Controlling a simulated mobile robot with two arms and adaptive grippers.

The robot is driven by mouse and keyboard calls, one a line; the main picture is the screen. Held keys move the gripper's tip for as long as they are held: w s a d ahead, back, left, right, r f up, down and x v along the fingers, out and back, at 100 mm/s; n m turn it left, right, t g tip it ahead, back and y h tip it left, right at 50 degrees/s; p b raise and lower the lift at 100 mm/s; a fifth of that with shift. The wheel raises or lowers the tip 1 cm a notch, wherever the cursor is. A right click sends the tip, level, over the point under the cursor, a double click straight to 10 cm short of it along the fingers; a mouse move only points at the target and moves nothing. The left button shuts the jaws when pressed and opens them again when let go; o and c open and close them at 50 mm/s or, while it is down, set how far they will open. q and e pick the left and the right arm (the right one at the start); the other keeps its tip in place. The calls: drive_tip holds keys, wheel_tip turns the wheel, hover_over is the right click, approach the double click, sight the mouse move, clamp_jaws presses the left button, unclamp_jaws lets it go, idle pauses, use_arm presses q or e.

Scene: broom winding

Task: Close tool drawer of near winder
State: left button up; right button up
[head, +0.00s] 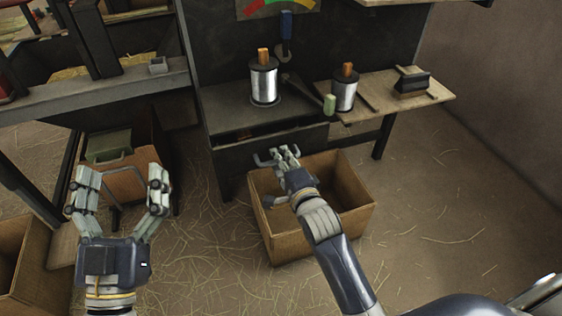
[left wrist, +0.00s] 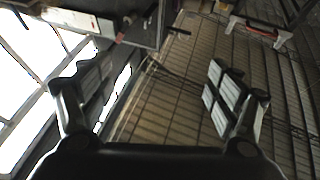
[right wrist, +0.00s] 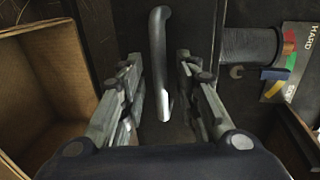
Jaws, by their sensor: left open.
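The near winder's tool drawer (head: 235,157) has a dark front under the worktop. A dark gap along its top shows it partly open. Its bent metal handle (right wrist: 158,60) stands between the fingers of my right gripper (right wrist: 157,85) in the right wrist view. The fingers are apart on either side of the handle, and I see no clear grip on it. In the head view my right gripper (head: 282,158) is at the drawer front and covers part of the handle. My left gripper (head: 118,190) is open and empty at the left, away from the drawer.
An open cardboard box (head: 345,195) stands on the floor directly below the drawer and my right arm. Wire spools (head: 264,82) stand on the winder worktop, with a wooden side shelf (head: 435,92) to the right. A green bin (head: 108,145) is at the left. Straw-strewn floor is free at right.

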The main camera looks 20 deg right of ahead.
use_arm(q)
drive_tip(key=shift+s+r+t, duration=0.3)
drive_tip(key=shift+r+t, duration=0.1)
drive_tip(key=shift+r, duration=0.2)
use_arm(e)
drive_tip(key=shift+w, duration=0.45)
drive_tip(key=shift+f, duration=0.1)
clamp_jaws()
drive_tip(key=shift+r+p+x, duration=0.15)
drive_tip(key=shift+r+x, duration=0.05)
drive_tip(key=shift+x, duration=0.9)
drive_tip(key=shift+r+p+x, duration=0.15)
drive_tip(key=shift+r+x, duration=0.1)
drive_tip(key=shift+x, duration=0.8)
use_arm(q)
drive_tip(key=f, duration=0.1)
drive_tip(key=w+f+g, duration=0.1)
drive_tip(key=f, duration=0.1)
drive_tip(key=shift+w+g+y, duration=0.15)
drive_tip(key=shift+g+y, duration=0.15)
use_arm(e)
drive_tip(key=shift+w, duration=0.1)
unclamp_jaws()
